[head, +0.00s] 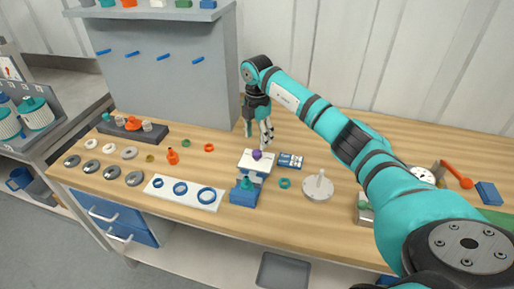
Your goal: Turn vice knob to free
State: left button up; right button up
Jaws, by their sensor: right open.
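The small vice has a blue base (243,197) and a pale block (254,164) behind it, on the wooden bench. A teal knob (247,184) sits at its front, over the blue base. A small purple piece (257,155) sits on top of the pale block. My right gripper (257,140) points down just behind and above the purple piece, open and apparently empty. Its fingers are apart from the teal knob. My left gripper is out of view.
A white strip with blue rings (212,206) lies left of the vice. A blue case (290,161) and a pale round stand (318,193) are to its right. Grey discs (111,172) and orange parts (172,157) lie further left. A grey panel (166,99) rises behind.

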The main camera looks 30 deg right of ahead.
aim_at(257, 152)
notch_tip(257, 152, down, 6)
jog(key=shift+f+p, duration=0.2)
jog(key=shift+p, duration=0.25)
grip_shut()
